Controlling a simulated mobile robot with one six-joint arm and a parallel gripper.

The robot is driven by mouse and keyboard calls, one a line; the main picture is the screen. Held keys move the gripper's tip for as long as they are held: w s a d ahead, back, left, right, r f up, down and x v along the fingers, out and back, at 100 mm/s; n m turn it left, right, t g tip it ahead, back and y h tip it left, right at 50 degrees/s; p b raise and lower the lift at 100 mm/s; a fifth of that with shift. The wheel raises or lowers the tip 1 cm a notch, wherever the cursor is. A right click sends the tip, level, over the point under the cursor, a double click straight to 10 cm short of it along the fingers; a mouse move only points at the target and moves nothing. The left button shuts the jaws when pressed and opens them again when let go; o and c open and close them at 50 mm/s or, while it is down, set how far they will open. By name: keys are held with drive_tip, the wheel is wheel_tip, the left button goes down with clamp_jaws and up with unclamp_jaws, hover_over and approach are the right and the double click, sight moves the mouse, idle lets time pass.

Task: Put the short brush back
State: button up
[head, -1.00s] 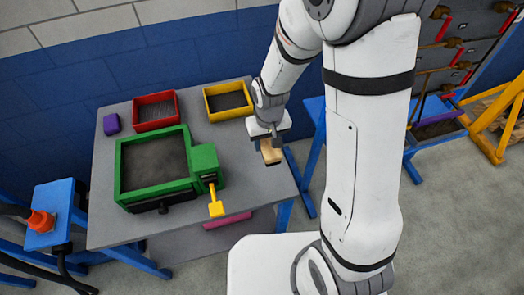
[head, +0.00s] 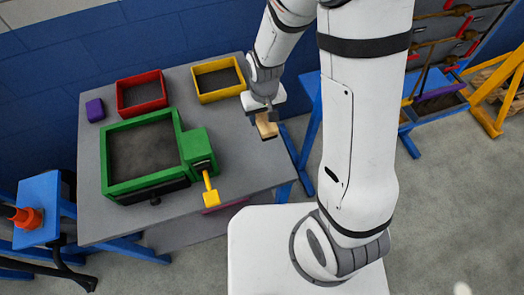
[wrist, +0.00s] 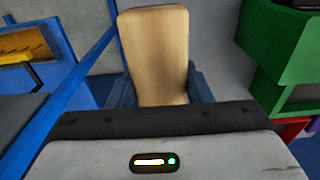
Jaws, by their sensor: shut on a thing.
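My gripper (head: 264,116) is shut on a pale wooden block, which I take to be the short brush (head: 268,129). In the head view it is held near the right edge of the grey table (head: 240,150), with a dark strip along its lower side. In the wrist view the brush (wrist: 155,50) stands out lengthwise from between the dark blue-grey fingers. Its bristles cannot be made out clearly, and its inner end is hidden by the gripper body.
On the table are a green box (head: 112,190) with a yellow handle (head: 211,197), a red tray (head: 141,108), a yellow tray (head: 219,97) and a purple block (head: 95,110). A blue stand with an orange cone (head: 27,219) is at left. A blue bench (head: 428,84) is at right.

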drive_tip(key=b, duration=0.6)
hover_over(263, 150)
wheel_tip(263, 150, down, 7)
wheel_tip(263, 150, down, 10)
drive_tip(key=shift+f+p, duration=0.1)
drive_tip(key=shift+p, duration=0.3)
drive_tip(key=o, duration=1.1)
wheel_tip(263, 150, up, 12)
drive_tip(key=b, duration=0.2)
drive_tip(key=s+d+r+m+t, duration=0.1)
drive_tip(key=s+d+r, duration=0.3)
drive_tip(key=r, duration=0.2)
drive_tip(key=s+d+r+m+t, duration=0.1)
drive_tip(key=s+d+r, duration=0.3)
drive_tip(key=r, duration=0.3)
drive_tip(key=s+d+r+m, duration=0.1)
drive_tip(key=s+d+r, duration=0.3)
drive_tip(key=r, duration=0.2)
drive_tip(key=shift+s+d+r+t, duration=0.1)
drive_tip(key=shift+s+r+t, duration=0.25)
drive_tip(key=shift+t, duration=0.05)
